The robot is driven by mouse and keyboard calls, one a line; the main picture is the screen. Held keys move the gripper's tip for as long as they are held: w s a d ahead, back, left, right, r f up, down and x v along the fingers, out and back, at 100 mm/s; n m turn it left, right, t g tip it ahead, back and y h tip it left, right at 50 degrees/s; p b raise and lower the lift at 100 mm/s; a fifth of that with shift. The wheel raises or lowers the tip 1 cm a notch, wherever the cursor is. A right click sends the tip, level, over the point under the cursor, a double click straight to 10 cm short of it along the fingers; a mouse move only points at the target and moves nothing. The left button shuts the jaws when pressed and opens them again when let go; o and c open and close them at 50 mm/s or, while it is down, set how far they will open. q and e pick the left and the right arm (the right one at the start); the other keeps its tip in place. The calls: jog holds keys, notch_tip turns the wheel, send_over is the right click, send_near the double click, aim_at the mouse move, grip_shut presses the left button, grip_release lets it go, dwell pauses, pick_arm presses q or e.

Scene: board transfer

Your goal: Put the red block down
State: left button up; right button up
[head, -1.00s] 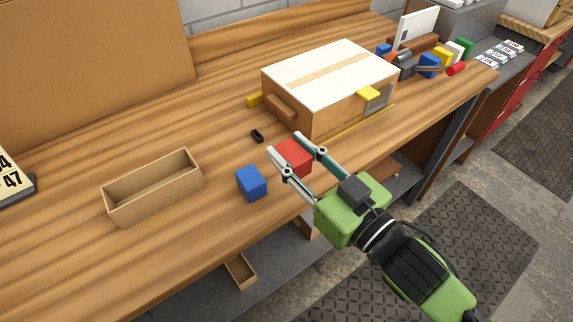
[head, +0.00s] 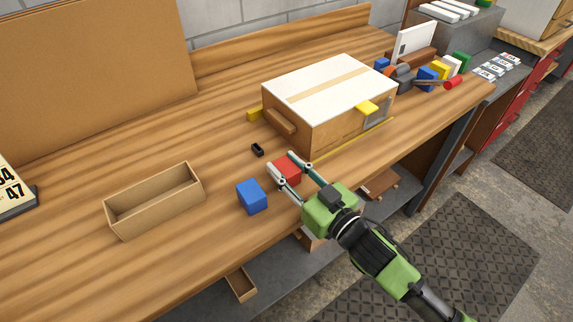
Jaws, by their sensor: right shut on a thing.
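The red block (head: 287,168) is between the fingers of my right gripper (head: 285,170), which is shut on it. Block and fingertips are over the workbench, in front of the white-topped wooden box and behind and right of the blue block (head: 252,196). I cannot tell whether the red block touches the bench top, as the fingers hide part of it. My left gripper does not show in the head view.
An open, empty wooden tray (head: 155,202) stands left of the blue block. A small black piece (head: 257,149) lies behind the red block. The white-topped box (head: 328,105) stands close behind. Bare bench (head: 70,255) lies at the front left.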

jog(key=shift+f, duration=0.25)
jog(key=o, duration=1.2)
jog(key=shift+c, duration=0.2)
